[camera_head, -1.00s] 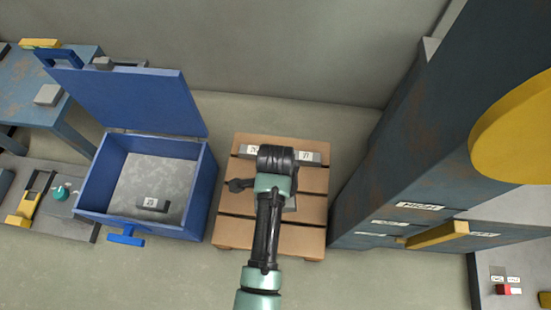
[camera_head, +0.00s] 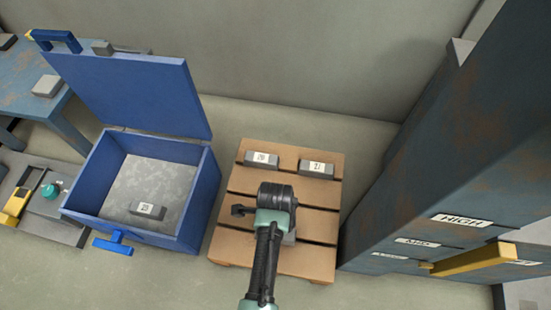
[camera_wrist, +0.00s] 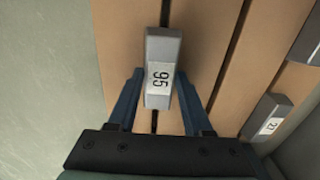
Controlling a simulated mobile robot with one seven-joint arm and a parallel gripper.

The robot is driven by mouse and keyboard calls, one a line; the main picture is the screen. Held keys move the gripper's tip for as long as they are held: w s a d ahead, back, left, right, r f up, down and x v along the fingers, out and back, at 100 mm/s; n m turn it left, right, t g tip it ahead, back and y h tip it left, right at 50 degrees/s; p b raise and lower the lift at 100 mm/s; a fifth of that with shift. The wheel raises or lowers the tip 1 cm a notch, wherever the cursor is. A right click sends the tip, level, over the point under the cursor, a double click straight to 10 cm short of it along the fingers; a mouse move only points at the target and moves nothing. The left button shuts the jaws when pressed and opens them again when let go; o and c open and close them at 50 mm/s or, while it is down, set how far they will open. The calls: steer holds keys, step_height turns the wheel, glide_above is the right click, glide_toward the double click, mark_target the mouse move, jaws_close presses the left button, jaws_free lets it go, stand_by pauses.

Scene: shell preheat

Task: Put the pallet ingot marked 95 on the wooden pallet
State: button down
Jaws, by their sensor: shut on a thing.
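The ingot marked 95 (camera_wrist: 164,48) is a grey bar with a white label, upright in the wrist view. My gripper (camera_wrist: 159,80) is shut on it, with one blue finger on each side. The wooden pallet (camera_wrist: 120,40) lies beneath the ingot. I cannot tell whether the ingot touches its boards. In the head view my wrist is over the front middle of the pallet (camera_head: 312,226) and hides the fingers and most of what they hold.
Two labelled ingots, left (camera_head: 261,159) and right (camera_head: 317,168), lie along the pallet's back. An open blue box (camera_head: 190,215) holding another ingot (camera_head: 148,210) stands left. A tall dark cabinet (camera_head: 440,170) with a yellow handle (camera_head: 488,261) stands close on the right.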

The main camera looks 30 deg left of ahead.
steer(key=shift+f, duration=0.6)
steer(key=shift+r, duration=0.15)
steer(key=shift+c, duration=1.6)
jaws_free()
step_height(320, 180, up, 12)
steer(key=p, duration=0.8)
steer(key=shift+w, duration=0.1)
